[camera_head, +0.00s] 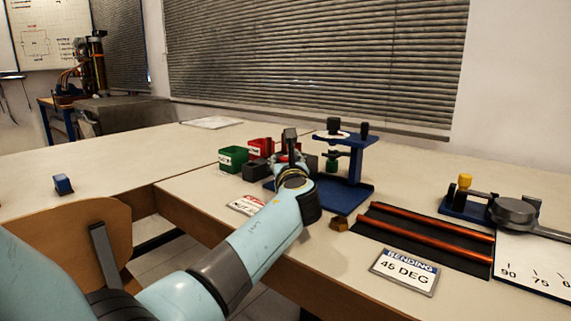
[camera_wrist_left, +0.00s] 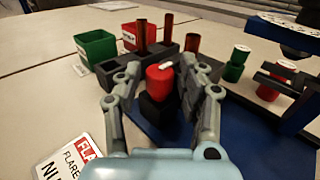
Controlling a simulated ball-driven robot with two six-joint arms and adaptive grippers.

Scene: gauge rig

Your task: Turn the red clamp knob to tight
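The red knob (camera_wrist_left: 160,78) with a white mark on top sits on a dark block on a blue base in the left wrist view. My left gripper (camera_wrist_left: 160,68) has its two fingers on either side of this knob, with small gaps visible between fingers and knob. In the head view my left gripper (camera_head: 290,150) is over the left part of the blue stand (camera_head: 352,192), and the knob is hidden behind it. Another red part (camera_wrist_left: 270,86) and a green part (camera_wrist_left: 237,64) sit by the blue stand to the right in the wrist view. My right gripper is not in view.
A green bin (camera_head: 233,158) and a red bin (camera_head: 260,147) stand behind the gripper. A dark block with upright brown rods (camera_wrist_left: 142,38) is close beyond the fingers. A sign (camera_head: 245,205), a brass nut (camera_head: 340,225) and copper tubes (camera_head: 425,235) lie nearer the front.

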